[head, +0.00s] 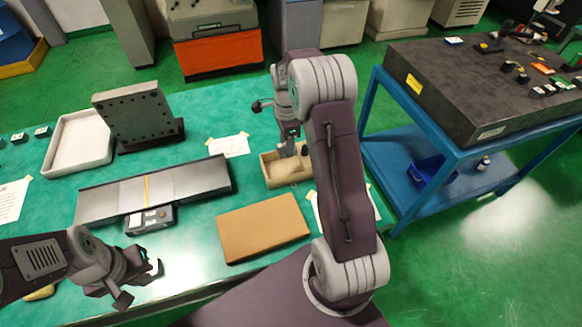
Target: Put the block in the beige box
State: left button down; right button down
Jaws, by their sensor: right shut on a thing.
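A small open beige box (291,181) stands on the green table, right of centre in the head view. My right gripper (288,147) points down at the box's back part, low over or inside it. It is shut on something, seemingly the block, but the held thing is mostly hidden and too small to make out. My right arm covers the box's right side. I cannot tell whether the held thing touches the box floor. My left gripper (140,283) is open and empty over the table's front left.
A flat brown cardboard box (262,227) lies in front of the beige box. A long grey metal plate (190,180), a small dark device (151,220), a drilled angle plate (133,115) and a white tray (62,143) are left. A blue cart (452,165) stands right.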

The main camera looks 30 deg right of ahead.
aim_at(288, 169)
notch_tip(288, 169, down, 9)
jog(key=shift+d+f, duration=0.1)
jog(key=shift+f, duration=0.05)
dwell(0.4)
jog(key=shift+f, duration=0.1)
jog(key=c, duration=0.8)
grip_release()
jog(key=shift+c, duration=0.2)
notch_tip(288, 169, up, 12)
jog(key=shift+r, duration=0.2)
jog(key=shift+s+a+n, duration=0.25)
jog(key=shift+a+n, duration=0.05)
jog(key=shift+a, duration=0.05)
jog(key=s+a+f+n, duration=0.1)
jog(key=s+a+n, duration=0.5)
jog(key=s+n, duration=0.2)
jog(key=s+a+f+n+t, duration=0.1)
jog(key=s+a+n, duration=0.5)
jog(key=s+n, duration=0.3)
jog(key=n, duration=0.2)
jog(key=shift+s+a+n, duration=0.25)
jog(key=shift+n, duration=0.15)
